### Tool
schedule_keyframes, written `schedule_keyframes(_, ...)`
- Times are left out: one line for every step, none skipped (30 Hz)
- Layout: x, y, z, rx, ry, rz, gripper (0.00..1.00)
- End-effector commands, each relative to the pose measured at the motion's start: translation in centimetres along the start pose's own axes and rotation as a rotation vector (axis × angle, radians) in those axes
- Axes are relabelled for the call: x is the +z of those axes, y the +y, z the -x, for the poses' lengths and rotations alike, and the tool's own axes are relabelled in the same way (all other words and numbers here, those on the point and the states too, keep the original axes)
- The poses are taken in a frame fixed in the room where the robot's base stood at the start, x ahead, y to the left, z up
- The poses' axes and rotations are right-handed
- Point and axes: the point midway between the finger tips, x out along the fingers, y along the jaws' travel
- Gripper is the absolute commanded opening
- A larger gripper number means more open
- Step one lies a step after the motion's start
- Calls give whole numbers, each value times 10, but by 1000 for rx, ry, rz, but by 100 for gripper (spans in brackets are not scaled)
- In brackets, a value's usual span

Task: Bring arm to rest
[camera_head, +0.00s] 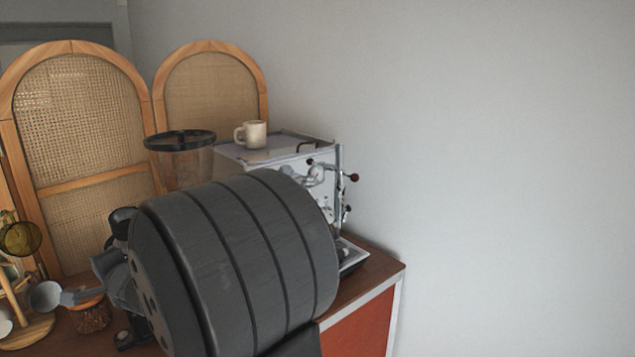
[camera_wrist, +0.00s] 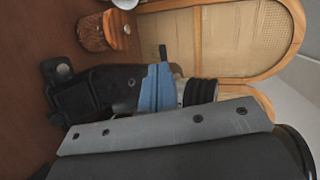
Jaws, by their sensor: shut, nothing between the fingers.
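A large dark ribbed link of my arm (camera_head: 240,265) fills the lower middle of the head view and covers much of the cart behind it. My gripper is hidden behind it there. In the wrist view, my gripper (camera_wrist: 165,130) is a pale grey bolted piece against a dark body along the lower edge. It is shut and holds nothing that I can see. The separate fingertips cannot be made out.
A coffee grinder hopper (camera_head: 185,165) stands behind my arm. An espresso machine (camera_head: 325,185) with a cream mug (camera_head: 251,134) on top is to its right. A brown basket (camera_wrist: 103,31) is on the wooden counter (camera_wrist: 35,60).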

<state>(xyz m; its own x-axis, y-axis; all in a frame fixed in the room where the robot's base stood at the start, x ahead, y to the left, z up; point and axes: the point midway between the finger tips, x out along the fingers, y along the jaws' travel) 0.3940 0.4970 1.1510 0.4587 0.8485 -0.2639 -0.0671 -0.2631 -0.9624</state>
Motion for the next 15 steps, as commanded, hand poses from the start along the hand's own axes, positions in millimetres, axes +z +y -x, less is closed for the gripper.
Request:
schedule_keyframes(-2,2,-9,2,0,-1,0)
schedule_keyframes(-3,1,-13,1,0,0,0)
schedule_keyframes(-4,1,-19,1,0,0,0)
schedule_keyframes(-5,1,-24,2,0,0,0)
schedule_keyframes(-6,1,-28,1,0,0,0)
schedule_keyframes(-8,2,-34,2,0,0,0)
schedule_keyframes(-9,1,-39,1,0,0,0)
schedule_keyframes(-10,1,-44,1,0,0,0)
schedule_keyframes(-11,2,-50,1,0,0,0)
schedule_keyframes(-12,1,-54,1,0,0,0)
schedule_keyframes(-13,2,-58,1,1,0,0)
schedule_keyframes(-15,2,-64,1,1,0,0)
schedule_keyframes(-16,2,-68,1,1,0,0)
schedule_keyframes(-16,2,-72,1,1,0,0)
schedule_keyframes(-18,2,-76,1,1,0,0)
